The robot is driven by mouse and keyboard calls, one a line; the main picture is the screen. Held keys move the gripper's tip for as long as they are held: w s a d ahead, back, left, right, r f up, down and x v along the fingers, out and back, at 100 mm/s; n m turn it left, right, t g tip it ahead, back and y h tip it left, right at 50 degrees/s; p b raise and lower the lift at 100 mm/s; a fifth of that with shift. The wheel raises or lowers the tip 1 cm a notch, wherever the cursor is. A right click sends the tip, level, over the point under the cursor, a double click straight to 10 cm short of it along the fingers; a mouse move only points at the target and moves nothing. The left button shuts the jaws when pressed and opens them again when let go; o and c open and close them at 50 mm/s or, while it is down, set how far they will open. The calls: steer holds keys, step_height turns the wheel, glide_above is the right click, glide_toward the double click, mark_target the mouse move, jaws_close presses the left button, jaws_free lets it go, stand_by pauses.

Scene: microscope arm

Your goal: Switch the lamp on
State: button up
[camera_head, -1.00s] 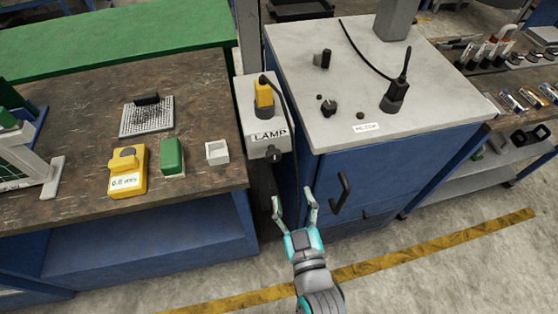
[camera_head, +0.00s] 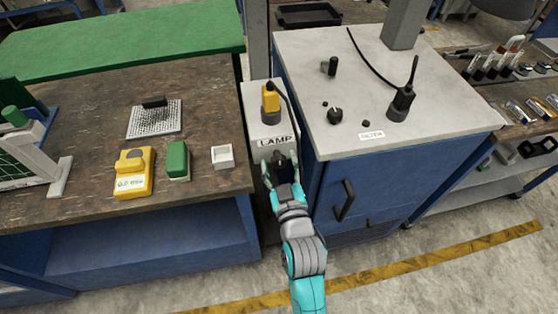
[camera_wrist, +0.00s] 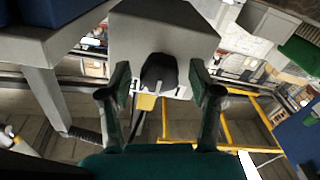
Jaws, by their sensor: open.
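The grey lamp box (camera_head: 255,124), labelled LAMP, stands in the gap between the wooden bench and the white-topped cabinet. A yellow plug (camera_head: 270,101) with a black cable sits on its top. Its front carries a black rotary knob (camera_wrist: 159,72) with a pale line on it, seen in the wrist view. My gripper (camera_head: 280,166) is open in front of the box, below the label. In the wrist view its two fingers stand either side of the knob, with gaps visible between fingers and knob. In the head view the gripper partly hides the knob.
The white-topped cabinet (camera_head: 440,128) with a black door handle (camera_head: 345,201) is close to the right. The wooden bench (camera_head: 90,205) is close to the left, holding a yellow meter (camera_head: 133,184), a green block (camera_head: 178,160) and a small white tray (camera_head: 222,157).

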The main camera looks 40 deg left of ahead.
steer(key=shift+w+a, duration=0.25)
steer(key=shift+a, duration=0.05)
steer(key=c, duration=1.1)
steer(key=shift+c, duration=0.2)
